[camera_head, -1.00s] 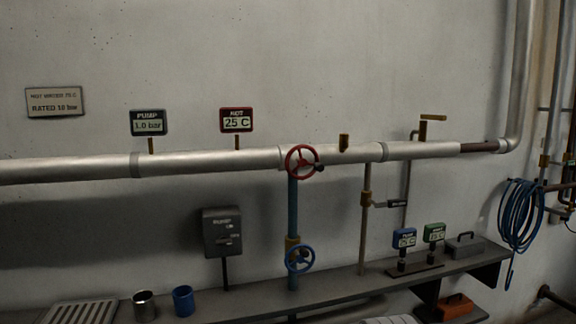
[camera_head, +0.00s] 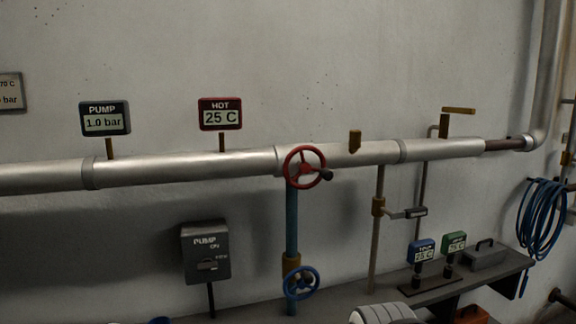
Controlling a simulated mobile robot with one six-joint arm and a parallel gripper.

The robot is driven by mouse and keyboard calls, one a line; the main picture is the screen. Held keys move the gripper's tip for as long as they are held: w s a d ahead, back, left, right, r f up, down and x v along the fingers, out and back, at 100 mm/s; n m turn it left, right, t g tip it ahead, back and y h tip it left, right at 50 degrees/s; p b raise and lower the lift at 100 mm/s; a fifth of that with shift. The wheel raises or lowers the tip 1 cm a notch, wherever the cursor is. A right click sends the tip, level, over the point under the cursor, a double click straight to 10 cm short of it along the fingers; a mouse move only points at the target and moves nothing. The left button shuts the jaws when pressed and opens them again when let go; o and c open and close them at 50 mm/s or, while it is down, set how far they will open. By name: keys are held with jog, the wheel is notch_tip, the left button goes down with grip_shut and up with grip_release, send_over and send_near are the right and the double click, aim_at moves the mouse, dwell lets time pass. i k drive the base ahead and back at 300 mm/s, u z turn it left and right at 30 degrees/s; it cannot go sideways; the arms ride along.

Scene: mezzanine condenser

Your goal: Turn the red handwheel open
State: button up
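The red handwheel (camera_head: 304,167) is mounted on the front of the large silver pipe (camera_head: 190,168), above a blue vertical pipe (camera_head: 291,222). It has spokes and a dark knob (camera_head: 326,175) on the right side of its rim. Nothing touches the wheel. A light grey rounded part (camera_head: 385,313) at the bottom edge looks like part of my arm. My gripper is not in view.
A blue handwheel (camera_head: 301,283) sits below the red one. A grey pump switch box (camera_head: 206,252) is to the left. A shelf (camera_head: 478,283) with small displays runs along the wall at right. A blue coiled hose (camera_head: 541,222) hangs far right. Space before the red wheel looks clear.

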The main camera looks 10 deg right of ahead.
aim_at(305, 167)
jog(key=z, duration=0.05)
jog(key=i, duration=0.25)
jog(key=z, duration=1.9)
jog(key=k, duration=1.4)
jog(key=u, duration=1.05)
jog(key=i, duration=1)
jog(key=u, duration=0.05)
